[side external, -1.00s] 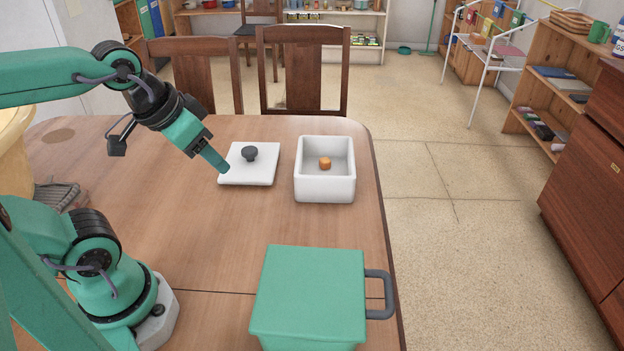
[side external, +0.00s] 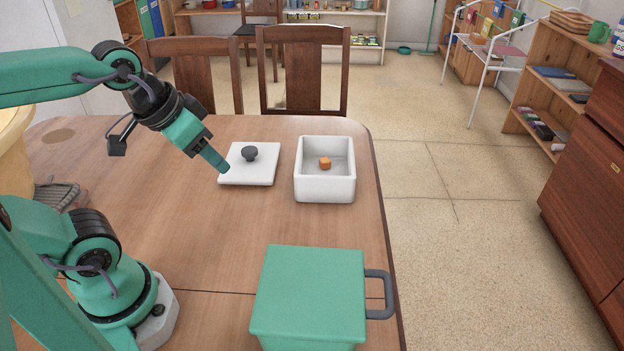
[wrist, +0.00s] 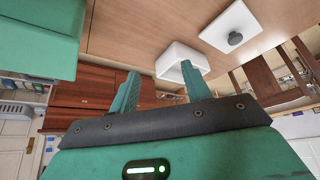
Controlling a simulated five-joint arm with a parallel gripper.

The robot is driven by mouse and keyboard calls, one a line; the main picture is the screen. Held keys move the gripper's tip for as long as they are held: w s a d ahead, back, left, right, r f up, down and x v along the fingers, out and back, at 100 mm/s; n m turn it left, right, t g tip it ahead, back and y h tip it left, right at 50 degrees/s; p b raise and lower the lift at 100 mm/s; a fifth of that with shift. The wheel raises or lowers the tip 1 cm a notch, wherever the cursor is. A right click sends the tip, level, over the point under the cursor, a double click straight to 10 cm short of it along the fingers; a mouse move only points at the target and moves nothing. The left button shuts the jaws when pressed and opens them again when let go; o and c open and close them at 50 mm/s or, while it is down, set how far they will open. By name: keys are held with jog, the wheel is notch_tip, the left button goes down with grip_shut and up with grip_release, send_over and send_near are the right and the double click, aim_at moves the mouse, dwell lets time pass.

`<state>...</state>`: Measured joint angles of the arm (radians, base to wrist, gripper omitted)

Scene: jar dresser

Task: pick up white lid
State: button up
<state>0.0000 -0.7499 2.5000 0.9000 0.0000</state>
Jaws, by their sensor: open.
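The white lid (side external: 238,173) lies flat on the wooden table and has a dark round knob (side external: 250,153) on top. It also shows in the wrist view (wrist: 219,30), upper right. My gripper (side external: 222,167) points down and to the right near the lid's left edge; I cannot tell its exact height there. In the wrist view my gripper (wrist: 160,85) has its two teal fingers spread apart with nothing between them. The open white box (side external: 325,190) stands just right of the lid with a small orange block (side external: 325,163) inside.
A teal box with a grey handle (side external: 308,300) stands at the front right of the table (side external: 200,250). Chairs (side external: 303,75) stand behind the table's far edge. The table between my base and the lid is clear.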

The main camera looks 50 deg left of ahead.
jog(key=o, duration=0.4)
jog(key=shift+o, duration=0.2)
jog(key=shift+w, duration=0.1)
jog(key=w+a+r+m+g, duration=0.1)
jog(key=w+a+m+g, duration=0.1)
jog(key=w+a, duration=0.45)
jog(key=w+a+f+m+g, duration=0.1)
jog(key=w+a+f, duration=0.3)
jog(key=w+a, duration=0.1)
jog(key=w+a+f+m+g, duration=0.1)
jog(key=w+a+f, duration=0.4)
jog(key=a, duration=0.1)
jog(key=w+a+f+m+g, duration=0.1)
jog(key=w+a+f, duration=0.3)
jog(key=w+a, duration=0.1)
jog(key=shift+a+f+m+g, duration=0.2)
jog(key=shift+a+m+g, duration=0.15)
jog(key=shift+a, duration=0.2)
jog(key=shift+w+a+f, duration=0.1)
jog(key=shift+a+f, duration=0.2)
